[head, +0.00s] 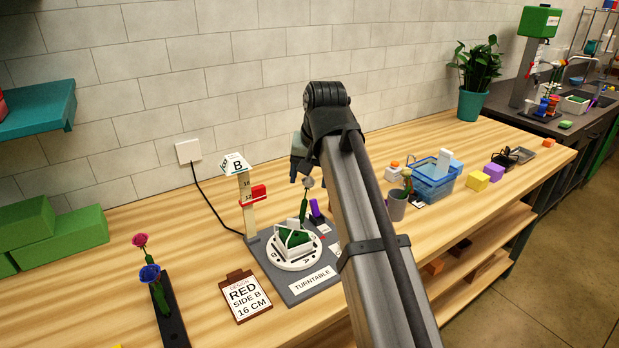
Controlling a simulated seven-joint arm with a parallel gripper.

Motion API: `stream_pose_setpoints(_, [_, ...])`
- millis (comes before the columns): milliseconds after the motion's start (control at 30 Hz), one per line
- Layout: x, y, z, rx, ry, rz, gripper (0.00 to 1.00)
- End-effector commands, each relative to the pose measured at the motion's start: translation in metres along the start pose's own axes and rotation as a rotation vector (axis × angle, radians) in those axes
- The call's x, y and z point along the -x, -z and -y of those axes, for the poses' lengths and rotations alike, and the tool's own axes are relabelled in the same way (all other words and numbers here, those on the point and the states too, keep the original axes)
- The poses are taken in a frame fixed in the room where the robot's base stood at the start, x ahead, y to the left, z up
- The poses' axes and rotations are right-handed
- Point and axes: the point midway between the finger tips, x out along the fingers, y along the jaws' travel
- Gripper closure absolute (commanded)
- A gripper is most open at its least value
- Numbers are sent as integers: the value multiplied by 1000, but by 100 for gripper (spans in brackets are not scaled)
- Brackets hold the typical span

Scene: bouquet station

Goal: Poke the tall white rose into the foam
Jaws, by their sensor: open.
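A rose with a pale greyish-white head (308,183) and a green stem stands upright over the white basket with green foam (293,240). Its stem runs down to the foam's back edge; I cannot tell how deep it sits. The basket stands on a round white disc on the grey turntable board (290,296). My gripper (297,177) is just above and left of the rose head, open, largely hidden behind my own arm. I cannot see whether it touches the rose.
A post with a B sign (237,165) and red slider stands left of the turntable. A card reading RED SIDE B 16 CM (245,297) lies in front. Red and blue flowers stand in a dark rack (170,315). A grey cup (396,205) and blue basket (432,185) are right.

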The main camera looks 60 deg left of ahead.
Motion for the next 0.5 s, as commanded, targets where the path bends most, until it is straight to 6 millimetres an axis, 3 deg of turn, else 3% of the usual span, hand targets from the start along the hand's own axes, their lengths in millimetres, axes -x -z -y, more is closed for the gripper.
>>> stream_pose_setpoints(500, [16, 0, 0, 0, 0, 1, 36])
